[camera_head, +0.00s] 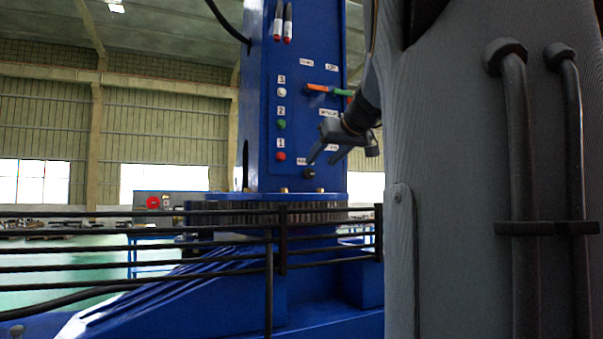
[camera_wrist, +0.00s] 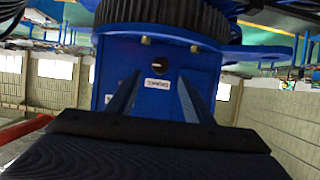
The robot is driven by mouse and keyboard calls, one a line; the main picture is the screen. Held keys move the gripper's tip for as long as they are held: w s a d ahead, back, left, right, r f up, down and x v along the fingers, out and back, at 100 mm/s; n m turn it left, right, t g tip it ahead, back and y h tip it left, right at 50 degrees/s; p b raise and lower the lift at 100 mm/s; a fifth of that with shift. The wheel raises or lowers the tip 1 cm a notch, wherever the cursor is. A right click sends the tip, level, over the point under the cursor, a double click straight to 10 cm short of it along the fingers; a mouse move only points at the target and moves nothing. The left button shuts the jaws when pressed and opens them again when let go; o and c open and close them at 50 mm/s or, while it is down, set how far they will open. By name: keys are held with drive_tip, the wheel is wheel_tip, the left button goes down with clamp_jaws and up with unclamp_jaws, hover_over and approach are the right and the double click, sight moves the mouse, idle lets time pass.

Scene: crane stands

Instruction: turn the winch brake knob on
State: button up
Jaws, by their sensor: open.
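A small dark round knob (camera_head: 309,173) sits low on the front of the blue crane column (camera_head: 262,110), with a white label above it that is too small to read. The wrist view shows this dark knob (camera_wrist: 159,64) upside down, with the label (camera_wrist: 157,85) beneath it. My gripper (camera_head: 322,158) is open and empty, just in front of the panel and slightly above and right of the knob in the head view. In the wrist view, the knob lies between the two fingertips of my gripper (camera_wrist: 159,75), apart from both. Which way the knob is turned cannot be told.
Above the knob are red (camera_head: 281,156), green (camera_head: 282,124) and white (camera_head: 282,92) buttons, and an orange lever (camera_head: 318,88). Black railings (camera_head: 150,248) cross in front of the crane base. A toothed ring (camera_head: 285,212) lies below the column.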

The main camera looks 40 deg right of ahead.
sight(310, 172)
drive_tip(key=shift+r+p+x, duration=0.2)
drive_tip(key=shift+p+x, duration=1.4)
drive_tip(key=shift+x, duration=2.6)
drive_tip(key=shift+w, duration=0.1)
drive_tip(key=c, duration=1)
